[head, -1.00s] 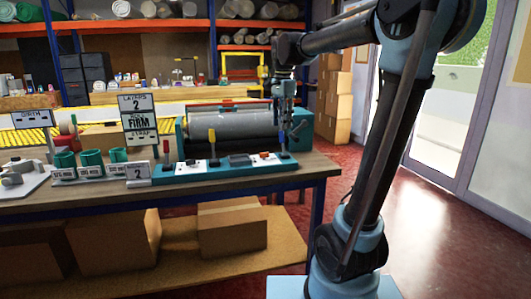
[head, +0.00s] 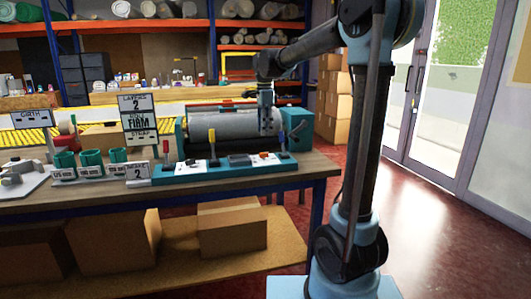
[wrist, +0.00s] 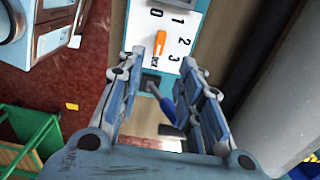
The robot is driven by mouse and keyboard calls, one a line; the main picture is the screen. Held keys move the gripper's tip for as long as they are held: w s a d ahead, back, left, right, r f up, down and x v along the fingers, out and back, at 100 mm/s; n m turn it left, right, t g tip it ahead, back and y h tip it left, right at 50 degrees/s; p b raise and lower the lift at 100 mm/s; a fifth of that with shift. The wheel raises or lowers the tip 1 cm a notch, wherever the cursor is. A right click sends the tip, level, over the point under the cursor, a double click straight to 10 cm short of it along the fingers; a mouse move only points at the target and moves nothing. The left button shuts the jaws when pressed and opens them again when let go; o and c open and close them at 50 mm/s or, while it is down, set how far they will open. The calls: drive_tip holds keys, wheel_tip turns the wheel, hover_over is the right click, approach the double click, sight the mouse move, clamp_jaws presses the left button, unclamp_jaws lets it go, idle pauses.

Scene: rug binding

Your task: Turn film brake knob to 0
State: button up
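The orange film brake knob (wrist: 159,45) sits on a white dial plate (wrist: 180,30) marked 0, 1, 2, 3 in the wrist view. I cannot tell which number it points at. In the head view the small orange knob (head: 264,155) is on the right part of the teal control strip (head: 222,171). My gripper (wrist: 162,60) is open and empty. Its fingertips appear on either side of the knob's lower end in the wrist view, apart from it. In the head view my gripper (head: 266,103) hangs above the strip, in front of the roller.
A blue-handled lever (wrist: 165,108) shows between my fingers in the wrist view. Signs (head: 135,118) and green cups (head: 90,157) are further left.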

sight(264, 156)
wheel_tip(264, 156, down, 10)
drive_tip(key=shift+f, duration=0.1)
idle(0.4)
drive_tip(key=shift+c, duration=0.5)
clamp_jaws()
